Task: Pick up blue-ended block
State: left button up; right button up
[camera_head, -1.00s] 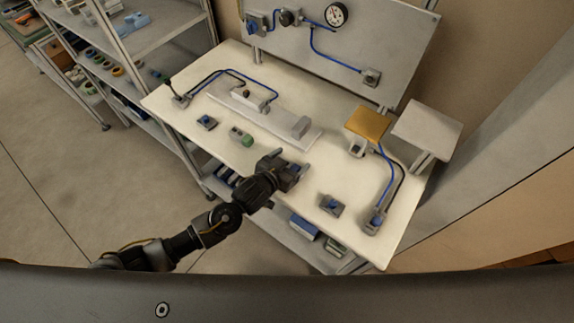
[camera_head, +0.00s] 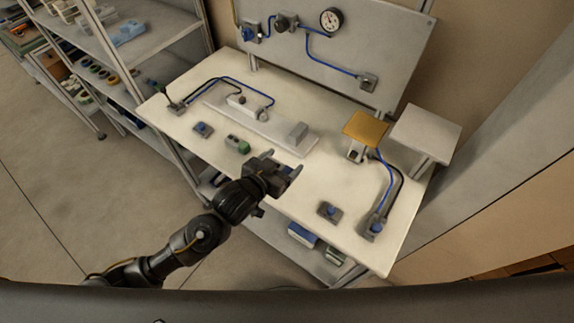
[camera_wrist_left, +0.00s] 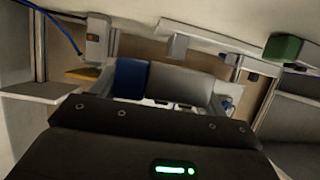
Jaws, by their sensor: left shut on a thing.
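My left gripper (camera_head: 281,172) is over the front edge of the white worktable (camera_head: 300,205). In the left wrist view it is shut on a block with a blue end and a grey body, the blue-ended block (camera_wrist_left: 175,82), which lies across between the fingers. In the head view the gripper mostly hides this block. A green-ended block (camera_head: 238,144) lies on the table to the left of the gripper; a green end also shows at upper right in the left wrist view (camera_wrist_left: 284,48). My right gripper is not in view.
Small grey fixtures with blue tops stand on the table at left (camera_head: 203,130) and right (camera_head: 329,211). A long pale fixture (camera_head: 262,126) lies behind the gripper. A yellow-topped stand (camera_head: 365,128) and a white-topped stand (camera_head: 425,132) are at right. A gauge panel (camera_head: 345,50) rises behind.

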pick_arm(q)
jog(key=d+r+b+v, duration=0.1)
jog(key=b+v, duration=0.1)
jog(key=v, duration=1)
jog(key=shift+r, duration=0.15)
